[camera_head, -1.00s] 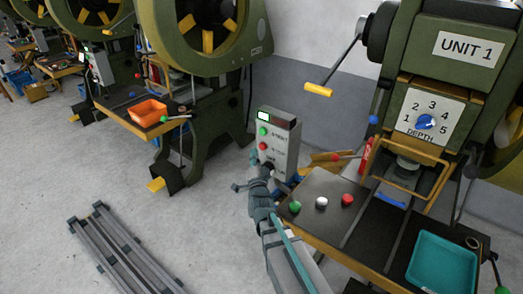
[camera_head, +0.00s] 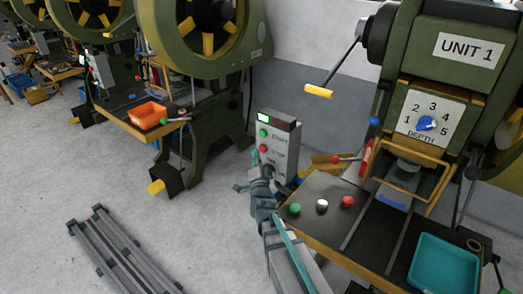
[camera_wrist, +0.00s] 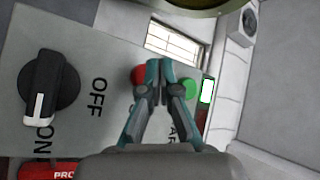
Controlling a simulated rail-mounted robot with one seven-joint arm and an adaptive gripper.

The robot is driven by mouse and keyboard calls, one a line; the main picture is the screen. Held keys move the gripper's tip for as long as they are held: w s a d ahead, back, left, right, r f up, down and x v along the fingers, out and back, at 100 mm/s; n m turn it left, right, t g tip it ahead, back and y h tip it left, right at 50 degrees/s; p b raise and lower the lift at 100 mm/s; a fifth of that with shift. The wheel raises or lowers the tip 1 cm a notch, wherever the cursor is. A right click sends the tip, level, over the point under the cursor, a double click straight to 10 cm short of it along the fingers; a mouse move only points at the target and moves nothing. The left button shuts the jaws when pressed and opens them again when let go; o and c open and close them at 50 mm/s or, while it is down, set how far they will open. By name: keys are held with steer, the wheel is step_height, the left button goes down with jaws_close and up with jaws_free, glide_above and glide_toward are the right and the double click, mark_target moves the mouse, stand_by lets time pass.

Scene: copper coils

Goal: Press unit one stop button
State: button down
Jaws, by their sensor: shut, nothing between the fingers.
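A grey control box (camera_head: 285,150) stands left of the Unit 1 press. In the head view its front carries a green START button (camera_head: 262,133) above a red STOP button (camera_head: 263,148). My gripper (camera_head: 267,172) is just below the red button in that view. In the wrist view my gripper (camera_wrist: 162,80) is shut and empty, its tips in front of the box face between the red button (camera_wrist: 138,75) and the green button (camera_wrist: 188,89). The left finger partly covers the red button. I cannot tell whether the tips touch the box.
A black OFF/ON knob (camera_wrist: 48,82) is on the same face. Grey rails (camera_head: 120,250) lie on the floor at left.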

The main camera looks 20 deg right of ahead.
steer(key=shift+w+d+f+b, duration=0.1)
steer(key=shift+w+d+b, duration=0.15)
steer(key=shift+b, duration=0.35)
stand_by(0.3)
steer(key=shift+w+d+b, duration=0.35)
steer(key=shift+d+b, duration=0.15)
steer(key=shift+b, duration=0.15)
stand_by(1.0)
steer(key=shift+s+a, duration=0.6)
steer(key=shift+a, duration=0.1)
steer(key=shift+a, duration=0.1)
stand_by(0.3)
steer(key=shift+s+a, duration=0.8)
steer(key=shift+a, duration=0.15)
steer(key=shift+s+a, duration=0.75)
steer(key=shift+a, duration=0.2)
